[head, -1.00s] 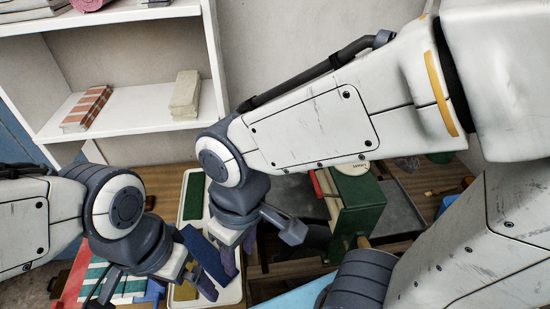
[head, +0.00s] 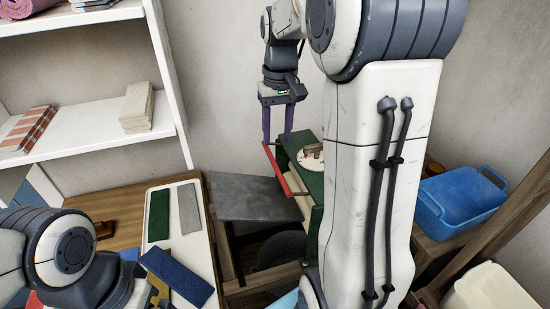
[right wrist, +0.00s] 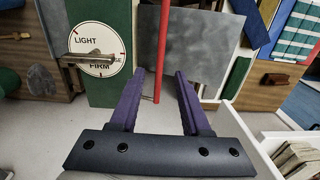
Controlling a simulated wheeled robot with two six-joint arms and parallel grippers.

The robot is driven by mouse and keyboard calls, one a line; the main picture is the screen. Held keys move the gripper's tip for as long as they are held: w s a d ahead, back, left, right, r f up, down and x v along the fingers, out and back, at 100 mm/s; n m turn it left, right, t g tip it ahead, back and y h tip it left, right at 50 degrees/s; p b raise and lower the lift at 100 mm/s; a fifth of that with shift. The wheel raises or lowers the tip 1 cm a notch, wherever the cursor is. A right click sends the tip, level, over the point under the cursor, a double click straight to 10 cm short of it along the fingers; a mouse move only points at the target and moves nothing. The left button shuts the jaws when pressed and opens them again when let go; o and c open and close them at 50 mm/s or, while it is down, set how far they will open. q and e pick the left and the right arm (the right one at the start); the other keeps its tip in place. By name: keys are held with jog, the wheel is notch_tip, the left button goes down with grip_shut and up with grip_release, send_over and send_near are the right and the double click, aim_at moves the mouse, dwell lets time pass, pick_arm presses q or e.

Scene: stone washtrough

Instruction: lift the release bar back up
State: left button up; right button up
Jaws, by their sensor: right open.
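The release bar is a thin red bar (head: 277,170) on the left side of a green machine frame (head: 312,180). In the right wrist view the red bar (right wrist: 162,45) runs down to between the fingers of my right gripper (right wrist: 160,74). Those purple fingers are open, one on each side of the bar, with gaps showing. In the head view my right gripper (head: 278,140) points down at the bar's upper end. I cannot tell whether the fingers are level with the bar. My left wrist shows at the lower left, but its fingers are out of frame.
A white dial (right wrist: 98,50) marked LIGHT and FIRM sits on the green frame. A grey slab (head: 252,198) lies left of it. A white tray (head: 205,240) holds green, grey and blue pieces. A blue tub (head: 460,203) stands right. White shelves (head: 75,75) stand left.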

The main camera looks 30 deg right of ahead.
aim_at(275, 165)
jog(key=f, duration=0.7)
jog(key=shift+a+f, duration=0.2)
jog(key=shift+f, duration=0.2)
